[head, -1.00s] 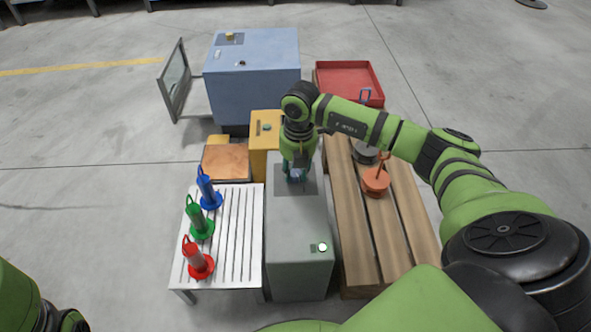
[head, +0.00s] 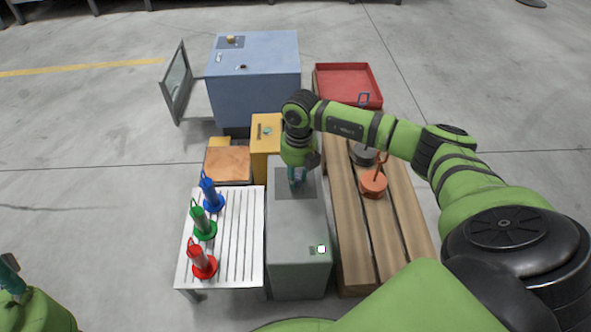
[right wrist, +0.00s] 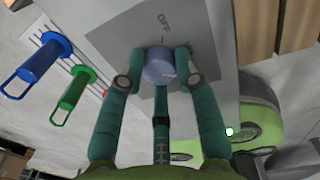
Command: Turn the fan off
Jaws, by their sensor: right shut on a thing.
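The fan control is a grey-blue round knob (right wrist: 158,66) on the dark panel (head: 284,183) atop the grey cabinet (head: 297,232). In the right wrist view the word OFF is printed beside the knob. Another marking is partly hidden, and I cannot tell where the knob points. My right gripper (head: 296,180) reaches down to the panel from above, its teal fingers shut around the knob. A small lamp (head: 321,249) on the cabinet's near end glows greenish white. My left gripper (head: 10,275) shows only partly at the left edge, away from everything.
A white slatted table (head: 236,240) with blue, green and red hooked cylinders stands left of the cabinet. Wooden planks (head: 345,220) with an orange hooked weight (head: 373,184) lie to the right. Behind are a yellow box (head: 265,130), a blue open-doored cabinet (head: 255,75) and a red tray (head: 347,68).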

